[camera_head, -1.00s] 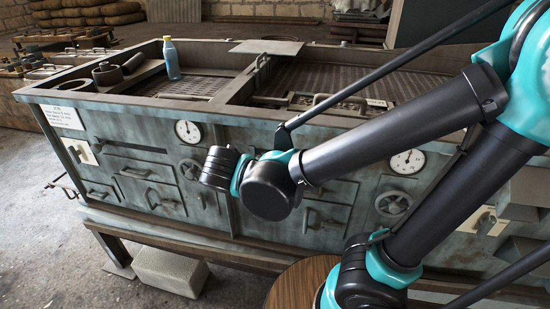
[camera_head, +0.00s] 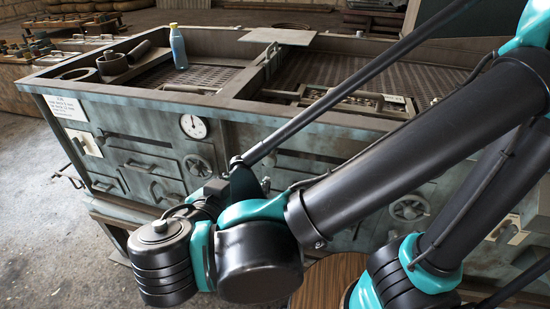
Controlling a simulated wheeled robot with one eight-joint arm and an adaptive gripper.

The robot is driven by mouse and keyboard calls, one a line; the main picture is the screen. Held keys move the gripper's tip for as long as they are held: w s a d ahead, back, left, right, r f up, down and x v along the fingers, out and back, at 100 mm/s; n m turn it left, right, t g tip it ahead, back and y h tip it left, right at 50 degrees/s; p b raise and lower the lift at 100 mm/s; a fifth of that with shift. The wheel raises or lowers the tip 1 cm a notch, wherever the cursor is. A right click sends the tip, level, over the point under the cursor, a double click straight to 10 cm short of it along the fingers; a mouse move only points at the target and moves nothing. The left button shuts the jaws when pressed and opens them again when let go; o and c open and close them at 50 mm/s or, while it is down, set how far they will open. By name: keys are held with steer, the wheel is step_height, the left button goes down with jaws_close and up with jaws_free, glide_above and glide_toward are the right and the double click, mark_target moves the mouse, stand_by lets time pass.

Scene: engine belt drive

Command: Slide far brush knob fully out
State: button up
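A long, weathered blue-green tank unit (camera_head: 270,130) with drawers and handles along its front fills the middle of the head view. No part of it can be clearly told as the far brush knob. A pale plate with a small lever or knob (camera_head: 85,143) is at its left end. Handwheels show on the front, one at left (camera_head: 196,166) and one at right (camera_head: 408,207). My arm crosses the right and centre of the view, its wrist in front of the lower left of the unit. My gripper's fingers are not visible. The arm hides much of the front.
A blue bottle (camera_head: 178,48) stands on the unit's top left, near dark rings (camera_head: 112,66). A flat plate (camera_head: 277,36) lies across the back rim. A round gauge (camera_head: 193,126) is on the front. A wooden round top (camera_head: 325,283) is at the bottom. Open floor lies at left.

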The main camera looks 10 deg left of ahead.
mark_target(269, 161)
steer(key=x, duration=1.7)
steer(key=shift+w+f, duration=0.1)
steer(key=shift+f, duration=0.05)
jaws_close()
